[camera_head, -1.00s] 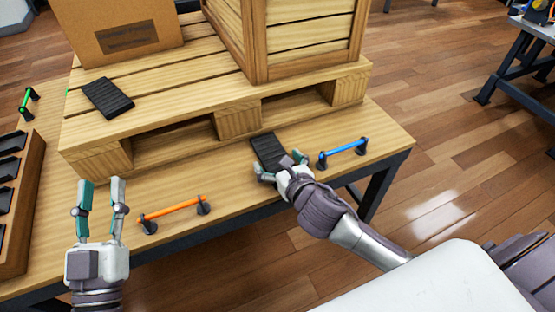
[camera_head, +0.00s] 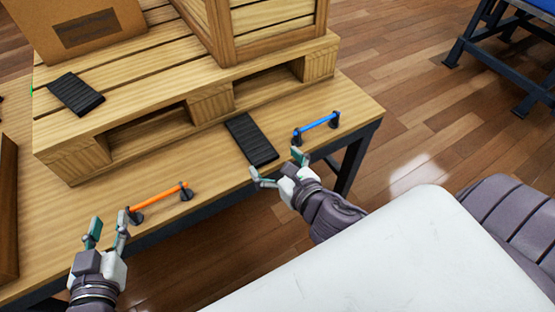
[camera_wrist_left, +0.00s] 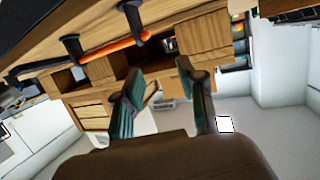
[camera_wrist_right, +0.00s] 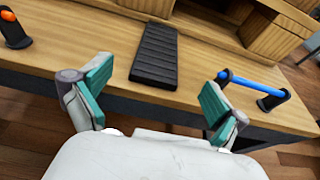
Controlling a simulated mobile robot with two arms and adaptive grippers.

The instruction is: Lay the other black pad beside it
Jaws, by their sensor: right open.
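One black ribbed pad (camera_head: 76,94) lies on top of the wooden pallet at its left. The other black pad (camera_head: 251,139) lies flat on the table in front of the pallet, left of the blue handle. It also shows in the right wrist view (camera_wrist_right: 155,57), beyond and between the fingertips. My right gripper (camera_head: 279,168) is open and empty just in front of this pad's near end, apart from it. My left gripper (camera_head: 108,231) is open and empty at the table's front edge, left of the orange handle.
A blue handle (camera_head: 317,127) and an orange handle (camera_head: 159,201) stand on the table (camera_head: 62,220). The wooden pallet (camera_head: 210,103) carries a cardboard box (camera_head: 130,20) and a wooden crate (camera_head: 283,28). A wooden rack (camera_head: 8,205) is at the left edge.

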